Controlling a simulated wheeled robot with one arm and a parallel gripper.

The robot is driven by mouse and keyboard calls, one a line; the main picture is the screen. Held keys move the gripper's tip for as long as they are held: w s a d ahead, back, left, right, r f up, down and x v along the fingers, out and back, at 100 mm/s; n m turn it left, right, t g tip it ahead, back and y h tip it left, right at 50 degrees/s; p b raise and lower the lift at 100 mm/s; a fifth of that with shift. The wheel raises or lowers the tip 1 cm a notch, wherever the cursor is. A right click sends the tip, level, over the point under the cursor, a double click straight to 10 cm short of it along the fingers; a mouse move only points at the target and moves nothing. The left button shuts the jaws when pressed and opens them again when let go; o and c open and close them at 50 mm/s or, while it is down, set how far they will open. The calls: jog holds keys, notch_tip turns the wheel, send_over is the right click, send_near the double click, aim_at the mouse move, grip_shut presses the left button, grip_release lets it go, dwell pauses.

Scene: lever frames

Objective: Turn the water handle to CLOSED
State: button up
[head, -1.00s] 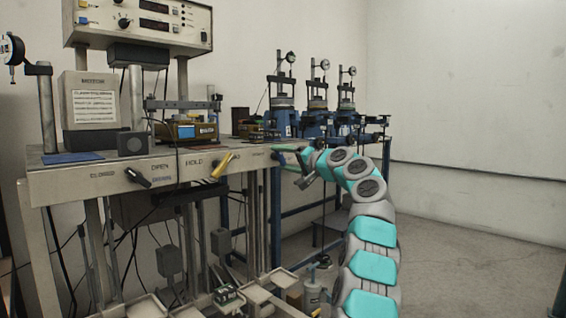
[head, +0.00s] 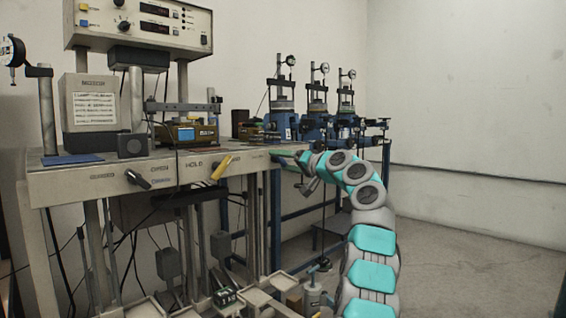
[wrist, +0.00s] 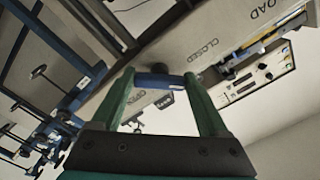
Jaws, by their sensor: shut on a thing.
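The blue water handle (wrist: 160,82) lies between my gripper's green fingers in the wrist view. My gripper (wrist: 159,79) is shut on it, one finger at each side. The label CLOSED (wrist: 205,50) is to the upper right of the handle. The label OPEN (wrist: 138,97) is below and left of it, seen between the fingers. In the head view my gripper (head: 290,161) is at the right end of the panel, and my fingers and wrist mostly hide the handle. Its exact angle is hard to tell.
The bench's front panel (head: 70,186) also carries a black handle (head: 138,180) and a yellow handle (head: 221,168), left of my gripper. Blue test machines (head: 283,125) stand behind my arm. The floor (head: 460,260) on the right is clear.

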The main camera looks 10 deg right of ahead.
jog(key=o, duration=1.2)
jog(key=shift+f, duration=0.1)
jog(key=shift+o, duration=0.2)
jog(key=b+v, duration=0.2)
jog(key=v, duration=0.5)
jog(key=shift+s+d, duration=0.2)
jog(key=shift+s, duration=0.05)
